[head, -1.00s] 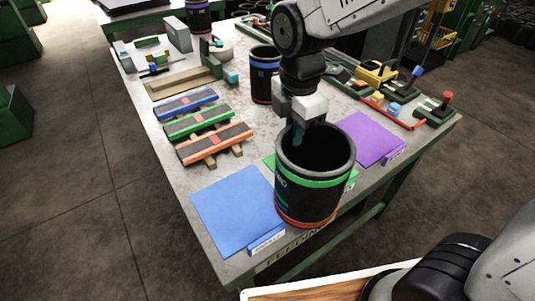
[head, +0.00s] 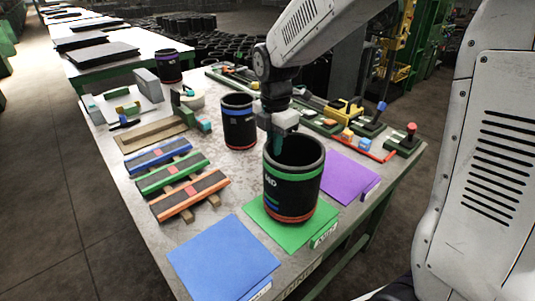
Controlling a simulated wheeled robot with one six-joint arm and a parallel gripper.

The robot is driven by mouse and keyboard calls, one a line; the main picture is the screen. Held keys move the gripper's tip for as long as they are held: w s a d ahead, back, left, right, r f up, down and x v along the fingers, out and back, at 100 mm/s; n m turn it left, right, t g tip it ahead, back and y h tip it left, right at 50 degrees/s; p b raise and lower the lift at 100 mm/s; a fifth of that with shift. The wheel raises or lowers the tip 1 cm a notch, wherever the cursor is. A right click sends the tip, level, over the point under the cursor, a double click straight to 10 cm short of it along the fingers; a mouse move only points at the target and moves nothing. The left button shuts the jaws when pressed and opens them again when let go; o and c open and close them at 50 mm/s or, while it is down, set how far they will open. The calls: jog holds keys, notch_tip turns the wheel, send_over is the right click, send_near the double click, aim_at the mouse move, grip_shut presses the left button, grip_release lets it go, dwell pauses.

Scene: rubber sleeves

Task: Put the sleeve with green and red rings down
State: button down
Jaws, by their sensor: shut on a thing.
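The fingertips are partly hidden inside the sleeve.
A blue mat (head: 222,258) lies at front left and a purple mat (head: 347,178) at right. A sleeve with a blue ring (head: 238,122) stands close behind. A rack of coloured bars (head: 176,178) lies left. Small fixtures (head: 404,138) line the right edge.

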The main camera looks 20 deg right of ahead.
jog(key=shift+w+d+f, duration=0.15)
jog(key=shift+f, duration=0.45)
jog(key=shift+w+d+f, duration=0.1)
jog(key=shift+w+f, duration=0.1)
jog(key=shift+f, duration=0.35)
jog(key=shift+w+d+f, duration=0.15)
jog(key=shift+f, duration=0.6)
jog(key=c, duration=1.6)
grip_release()
jog(key=shift+o, duration=0.2)
notch_tip(320, 180, up, 12)
jog(key=shift+s+r, duration=0.15)
jog(key=shift+r, duration=0.05)
